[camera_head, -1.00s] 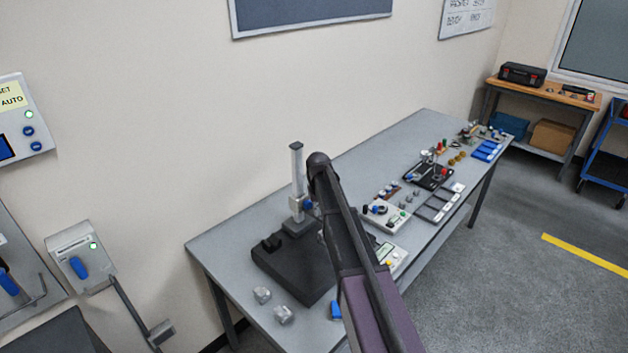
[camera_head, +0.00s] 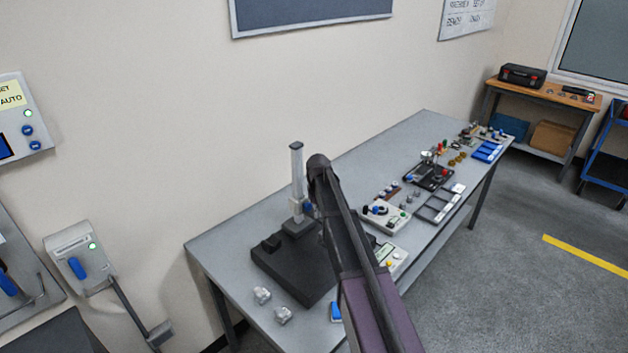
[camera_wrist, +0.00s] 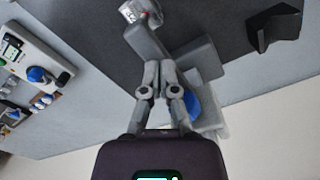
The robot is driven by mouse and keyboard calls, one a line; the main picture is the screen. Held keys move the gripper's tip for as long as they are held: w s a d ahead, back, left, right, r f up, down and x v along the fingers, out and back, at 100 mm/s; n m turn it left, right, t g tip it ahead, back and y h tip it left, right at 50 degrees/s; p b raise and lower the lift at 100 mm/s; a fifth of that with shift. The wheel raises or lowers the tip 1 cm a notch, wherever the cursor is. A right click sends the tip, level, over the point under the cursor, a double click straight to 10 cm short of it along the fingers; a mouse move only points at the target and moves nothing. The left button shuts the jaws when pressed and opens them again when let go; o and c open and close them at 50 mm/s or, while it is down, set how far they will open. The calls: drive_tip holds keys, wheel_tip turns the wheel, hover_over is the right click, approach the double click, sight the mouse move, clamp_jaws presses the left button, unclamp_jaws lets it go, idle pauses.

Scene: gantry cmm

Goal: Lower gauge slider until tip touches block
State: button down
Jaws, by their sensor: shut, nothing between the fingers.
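The gauge stand's upright column (camera_head: 297,170) rises from a grey foot on a black base plate (camera_head: 285,272). Its slider, with a blue knob (camera_head: 308,208), sits low on the column and is partly hidden by my arm. In the wrist view a grey slider arm (camera_wrist: 148,42) reaches over the black plate toward a round pale gauge part (camera_wrist: 140,12). The blue knob (camera_wrist: 184,106) is just right of my fingers. My gripper (camera_wrist: 160,66) is shut and empty, its fingertips at or over the slider arm; contact cannot be told. The tip and the block under it cannot be made out.
A black notched block (camera_wrist: 274,26) stands on the plate. Two small grey pieces (camera_head: 262,295) lie at the table's front left. A cream box with a blue knob (camera_wrist: 38,75) is to the left in the wrist view. More fixtures (camera_head: 430,177) line the table toward the far right.

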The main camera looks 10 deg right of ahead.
drive_tip(key=shift+r, duration=0.1)
drive_tip(key=shift+r+p, duration=3.45)
drive_tip(key=shift+p, duration=0.1)
drive_tip(key=s+f+b, duration=0.4)
drive_tip(key=s, duration=1)
drive_tip(key=s+f+m+b, duration=0.1)
drive_tip(key=s+f+b, duration=0.3)
drive_tip(key=s, duration=1.1)
